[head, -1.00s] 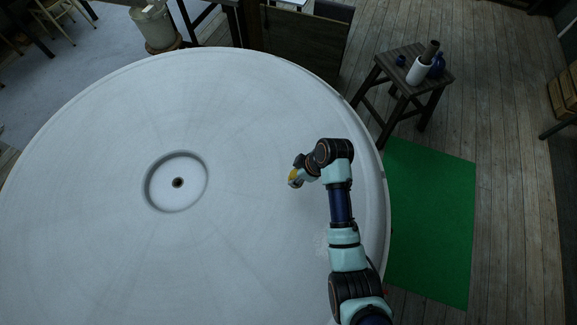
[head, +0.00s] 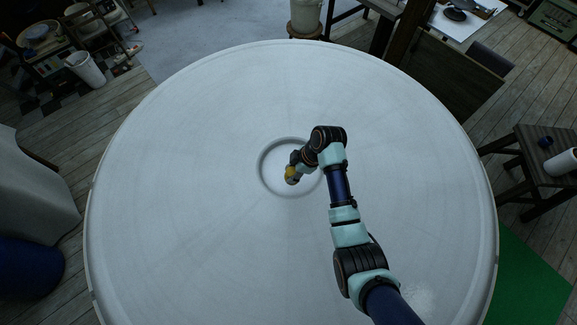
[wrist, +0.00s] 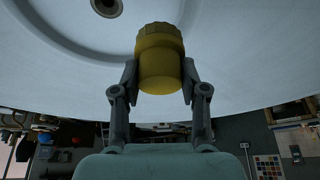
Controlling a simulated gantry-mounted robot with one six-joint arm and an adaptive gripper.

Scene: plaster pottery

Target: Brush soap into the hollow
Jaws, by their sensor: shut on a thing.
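The hollow (head: 265,160) is a round recess in the middle of a large white plaster disc (head: 190,220). In the wrist view the hollow's rim (wrist: 65,38) curves across the upper left, with a dark centre hole (wrist: 106,6) at the top. My gripper (head: 291,172) is over the hollow, and the arm hides the hollow's right part. My gripper (wrist: 160,78) is shut on a short yellow cylinder, which looks like the brush (wrist: 160,60); its far end is ridged. I cannot tell if the brush touches the plaster. I see no clear soap in the hollow.
The disc is otherwise bare and open around my arm. A dark wooden stool (head: 540,150) with a white cylinder (head: 563,162) on it stands at the right. A green mat (head: 525,275) lies at the lower right. A faint pale patch (head: 418,300) marks the disc's lower right.

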